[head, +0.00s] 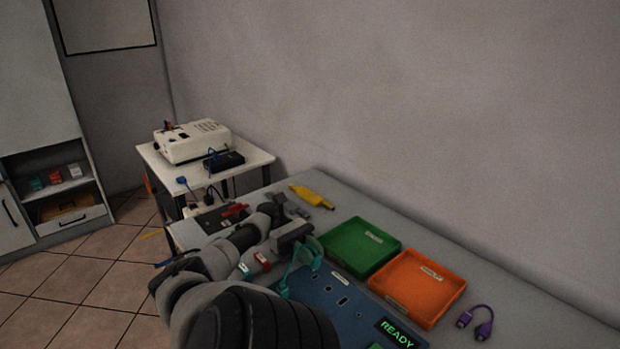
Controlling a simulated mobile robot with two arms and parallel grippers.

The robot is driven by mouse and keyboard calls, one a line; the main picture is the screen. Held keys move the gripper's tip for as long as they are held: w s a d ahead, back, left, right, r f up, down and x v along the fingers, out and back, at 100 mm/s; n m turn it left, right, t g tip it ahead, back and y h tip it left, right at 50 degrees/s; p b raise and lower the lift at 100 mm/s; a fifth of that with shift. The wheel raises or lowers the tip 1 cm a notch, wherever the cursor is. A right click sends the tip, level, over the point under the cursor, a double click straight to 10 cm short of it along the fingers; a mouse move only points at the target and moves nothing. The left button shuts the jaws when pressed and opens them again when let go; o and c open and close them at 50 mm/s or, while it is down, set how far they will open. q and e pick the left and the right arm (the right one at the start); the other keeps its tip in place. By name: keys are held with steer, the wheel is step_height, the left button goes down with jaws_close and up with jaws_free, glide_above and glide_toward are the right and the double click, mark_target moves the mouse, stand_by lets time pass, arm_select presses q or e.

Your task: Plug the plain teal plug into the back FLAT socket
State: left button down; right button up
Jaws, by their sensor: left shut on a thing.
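My left gripper (291,238) is over the table, beside the back left of the blue socket board. It is shut on the teal plug, whose body is mostly hidden by the gripper. The teal cable (304,254) loops down beside the gripper toward the board's left edge. The blue board (322,299) has several dark socket openings, one of them a slot (343,300). The labels are too small to read, so I cannot tell which opening is the back FLAT socket. A READY display (397,333) glows green at its front right. My right gripper is not in view.
A green tray (345,266) and an orange tray (417,312) stand along the board's back right. A purple cable (483,325) lies right of them, a yellow connector (311,196) behind. A side table (259,159) carries a white device (193,142). The wall runs close behind.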

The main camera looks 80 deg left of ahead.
mark_target(310, 273)
arm_select(q)
steer(key=shift+f+b, duration=0.55)
steer(key=shift+f, duration=0.1)
steer(key=shift+r+p, duration=0.1)
steer(key=shift+p, duration=0.5)
stand_by(0.4)
steer(key=shift+f+b, duration=0.4)
steer(key=shift+f, duration=0.8)
stand_by(0.3)
steer(key=c, duration=0.9)
jaws_free()
steer(key=shift+c, duration=0.2)
